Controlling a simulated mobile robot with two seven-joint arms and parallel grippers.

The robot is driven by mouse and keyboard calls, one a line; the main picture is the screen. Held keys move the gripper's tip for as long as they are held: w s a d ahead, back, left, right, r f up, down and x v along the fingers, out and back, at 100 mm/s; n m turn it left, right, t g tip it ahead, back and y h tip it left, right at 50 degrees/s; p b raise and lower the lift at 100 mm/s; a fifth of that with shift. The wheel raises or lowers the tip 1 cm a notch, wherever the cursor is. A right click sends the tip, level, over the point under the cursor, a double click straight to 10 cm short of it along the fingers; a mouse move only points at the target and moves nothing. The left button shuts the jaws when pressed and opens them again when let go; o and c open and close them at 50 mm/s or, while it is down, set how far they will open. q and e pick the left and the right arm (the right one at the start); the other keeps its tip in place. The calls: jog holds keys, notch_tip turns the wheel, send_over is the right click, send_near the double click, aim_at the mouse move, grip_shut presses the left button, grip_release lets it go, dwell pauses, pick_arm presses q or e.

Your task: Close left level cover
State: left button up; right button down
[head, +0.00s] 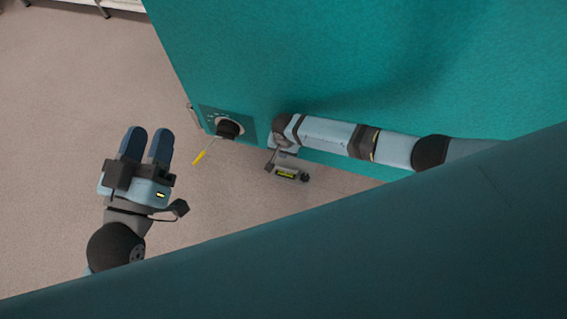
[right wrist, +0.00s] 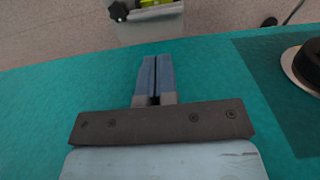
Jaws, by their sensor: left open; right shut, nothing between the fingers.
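A small grey fixture with a yellow-green strip (head: 287,175) and a dark knob at its end sits at the lower edge of the teal chamber. Its top part also shows at the top of the right wrist view (right wrist: 150,10). I cannot tell which part is the cover or how it stands. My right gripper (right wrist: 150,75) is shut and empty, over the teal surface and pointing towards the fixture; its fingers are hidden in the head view. My left gripper (head: 148,145) is open and empty over the floor, left of and apart from the chamber.
A teal chamber (head: 380,60) fills the upper right. A black round knob (head: 228,129) sits on its darker corner panel, with a thin yellow-tipped lever (head: 201,156) below it. A large dark teal surface crosses the bottom. The speckled floor (head: 70,90) at left is clear.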

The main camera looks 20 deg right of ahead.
jog(key=f+b, duration=0.2)
jog(key=f, duration=0.1)
jog(key=f+b, duration=0.1)
jog(key=f, duration=0.2)
jog(key=f+b, duration=0.2)
jog(key=f, duration=0.1)
jog(key=shift+w+d+f+b, duration=0.2)
jog(key=shift+d+f+b, duration=0.05)
jog(key=shift+b, duration=0.05)
jog(key=shift+f, duration=0.55)
pick_arm(q)
notch_tip(320, 180, down, 8)
jog(key=m+g, duration=0.1)
jog(key=g, duration=0.2)
jog(key=shift+d, duration=0.35)
jog(key=shift+w+a+r, duration=0.1)
jog(key=shift+a+r, duration=0.05)
jog(key=shift+r, duration=0.1)
